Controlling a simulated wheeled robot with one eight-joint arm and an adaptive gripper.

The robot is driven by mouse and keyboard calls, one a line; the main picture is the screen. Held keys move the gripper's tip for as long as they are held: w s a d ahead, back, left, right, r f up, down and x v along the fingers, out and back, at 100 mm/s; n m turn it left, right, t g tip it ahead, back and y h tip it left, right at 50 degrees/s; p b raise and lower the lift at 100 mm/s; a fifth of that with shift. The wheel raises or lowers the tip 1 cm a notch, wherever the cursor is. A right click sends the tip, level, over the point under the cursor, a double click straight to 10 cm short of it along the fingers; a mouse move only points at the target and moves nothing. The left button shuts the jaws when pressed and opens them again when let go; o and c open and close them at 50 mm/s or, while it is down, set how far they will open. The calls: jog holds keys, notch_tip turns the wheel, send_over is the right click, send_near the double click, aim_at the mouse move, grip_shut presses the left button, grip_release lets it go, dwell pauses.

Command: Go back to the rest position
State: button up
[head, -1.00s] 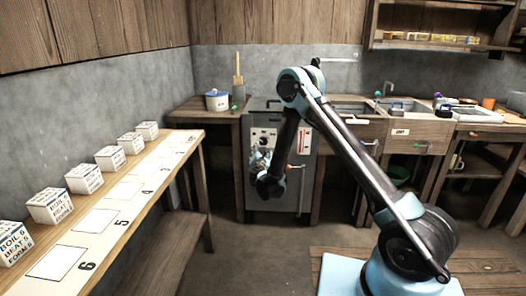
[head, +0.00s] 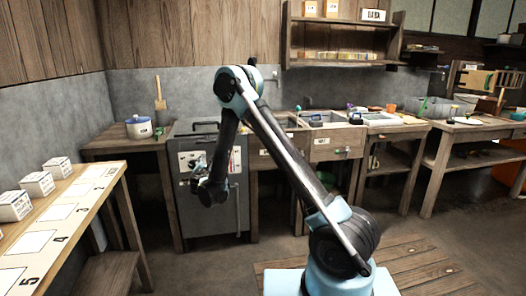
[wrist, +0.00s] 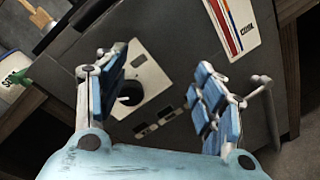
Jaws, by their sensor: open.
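My gripper (wrist: 165,100) is open and empty in the wrist view, its two blue-padded fingers spread apart. Beyond them is the front of a grey machine with a white panel and a dark knob (wrist: 131,92). In the head view my arm reaches up and bends down, and my gripper (head: 208,192) hangs in front of the grey machine (head: 210,222). Whether it touches the machine cannot be told.
A bench (head: 64,212) with numbered spaces and white lettered boxes (head: 38,184) is at the left. A white pot (head: 139,127) stands on a wooden counter. Sinks and worktables line the back. The floor (head: 215,268) near my base is clear.

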jog(key=w+d+r+m+g+h, duration=0.25)
jog(key=d+r+m, duration=0.3)
jog(key=d, duration=0.65)
jog(key=s+d+r+m+g+h, duration=0.1)
jog(key=s+d+r+m+g, duration=0.2)
jog(key=d, duration=0.6)
jog(key=s+d+r+m+h, duration=0.1)
jog(key=s+d+r+m, duration=0.15)
jog(key=s+d, duration=0.45)
jog(key=s+d+r+m+g+h, duration=0.2)
jog(key=d+r+m, duration=0.15)
jog(key=d, duration=0.75)
jog(key=s+d+f+m+g+y, duration=0.1)
jog(key=s+d+m+g, duration=0.15)
jog(key=s+d, duration=0.55)
jog(key=s+d+f+m+g+y, duration=0.1)
jog(key=s+d+f+m+g, duration=0.2)
jog(key=s, duration=0.9)
jog(key=s+f+m+g+y, duration=0.1)
jog(key=s+f+m, duration=0.2)
jog(key=s, duration=0.6)
jog(key=s+f+m+y, duration=0.1)
jog(key=s+f+m, duration=0.2)
jog(key=s, duration=0.6)
jog(key=shift+m+g+y, duration=0.35)
jog(key=shift+m+g, duration=0.05)
jog(key=shift+m, duration=0.3)
